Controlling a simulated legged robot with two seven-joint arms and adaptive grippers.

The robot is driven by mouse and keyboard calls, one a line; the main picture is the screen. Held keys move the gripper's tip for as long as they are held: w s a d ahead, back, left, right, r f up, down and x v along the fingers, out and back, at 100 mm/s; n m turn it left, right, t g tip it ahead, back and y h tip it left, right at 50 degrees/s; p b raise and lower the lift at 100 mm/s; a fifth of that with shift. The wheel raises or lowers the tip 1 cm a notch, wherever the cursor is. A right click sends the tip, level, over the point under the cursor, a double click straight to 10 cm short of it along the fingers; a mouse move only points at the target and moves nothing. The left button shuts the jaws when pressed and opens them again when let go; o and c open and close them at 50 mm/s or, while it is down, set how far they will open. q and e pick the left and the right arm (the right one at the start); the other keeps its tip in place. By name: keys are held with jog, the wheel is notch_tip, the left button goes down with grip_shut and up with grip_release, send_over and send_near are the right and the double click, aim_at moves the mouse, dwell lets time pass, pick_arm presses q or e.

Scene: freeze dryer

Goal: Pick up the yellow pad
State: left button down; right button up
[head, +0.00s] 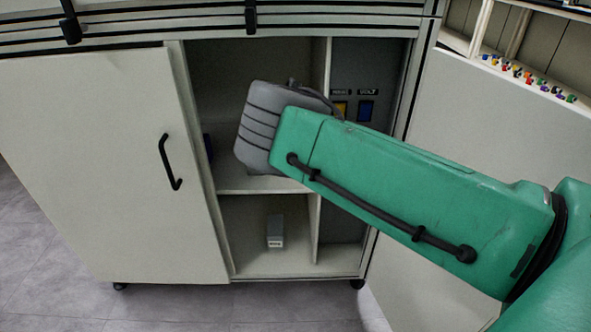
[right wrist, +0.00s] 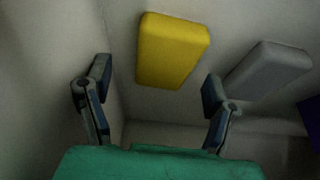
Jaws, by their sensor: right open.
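The yellow pad (right wrist: 173,50) is a rounded block in the right wrist view, at the top middle, on a pale cabinet surface. My right gripper (right wrist: 155,85) is open, with one finger to the left of the pad and one to the lower right. The pad lies ahead of the gap between the fingers, and neither finger appears to touch it. In the head view my green right arm and grey wrist reach into the open cabinet; the fingers and the yellow pad are hidden there. My left gripper is not seen.
A grey block (right wrist: 268,70) lies right of the yellow pad, close to the right finger. A purple-blue item (right wrist: 309,118) is at the right edge.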

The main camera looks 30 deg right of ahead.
jog(key=shift+a+x, duration=0.2)
jog(key=shift+x, duration=0.8)
jog(key=shift+w+a+f+b, duration=0.1)
jog(key=shift+w+f+b, duration=0.15)
jog(key=shift+b, duration=0.15)
jog(key=shift+s+f, duration=0.1)
jog(key=shift+f, duration=0.15)
jog(key=c, duration=1)
